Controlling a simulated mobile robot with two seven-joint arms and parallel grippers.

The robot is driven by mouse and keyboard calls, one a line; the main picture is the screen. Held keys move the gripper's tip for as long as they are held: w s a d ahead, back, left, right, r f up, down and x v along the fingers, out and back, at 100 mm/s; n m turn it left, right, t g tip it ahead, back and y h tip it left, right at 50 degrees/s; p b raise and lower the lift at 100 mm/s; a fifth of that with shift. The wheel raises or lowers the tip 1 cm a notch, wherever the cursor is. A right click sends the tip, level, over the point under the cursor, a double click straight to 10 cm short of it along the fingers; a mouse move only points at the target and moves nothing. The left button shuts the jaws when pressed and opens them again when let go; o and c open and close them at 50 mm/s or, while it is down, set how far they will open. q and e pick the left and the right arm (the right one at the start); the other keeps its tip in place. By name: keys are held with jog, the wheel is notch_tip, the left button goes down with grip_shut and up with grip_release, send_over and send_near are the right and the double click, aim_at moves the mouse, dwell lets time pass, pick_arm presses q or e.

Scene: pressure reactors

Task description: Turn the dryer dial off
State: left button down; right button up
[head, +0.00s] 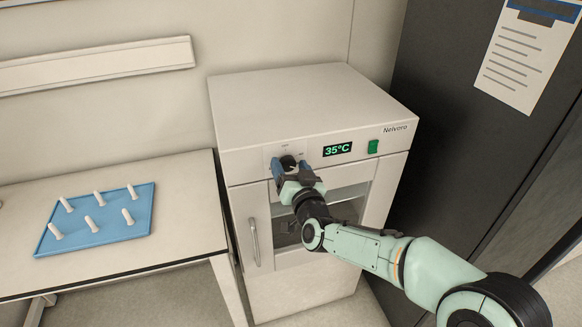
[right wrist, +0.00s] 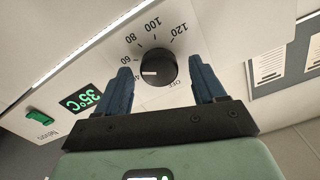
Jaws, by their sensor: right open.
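The white dryer (head: 305,100) stands against the wall with its control panel facing me. Its round black dial (head: 288,161) sits left of the display; it also shows in the right wrist view (right wrist: 158,68). The dial's white mark points toward the 40 label, which is partly hidden by a finger; OFF is printed close by. My right gripper (head: 290,167) is open at the panel. In the right wrist view its two blue fingers (right wrist: 160,66) stand on either side of the dial, with gaps on both sides. My left gripper is not in view.
The green display (head: 337,149) reads 35°C, with a green switch (head: 373,147) to its right. A table (head: 120,258) at the left holds a blue tray (head: 105,236) with several white pegs. A dark cabinet (head: 470,130) stands close on the right.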

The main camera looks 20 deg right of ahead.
jog(key=shift+c, duration=0.3)
jog(key=c, duration=1)
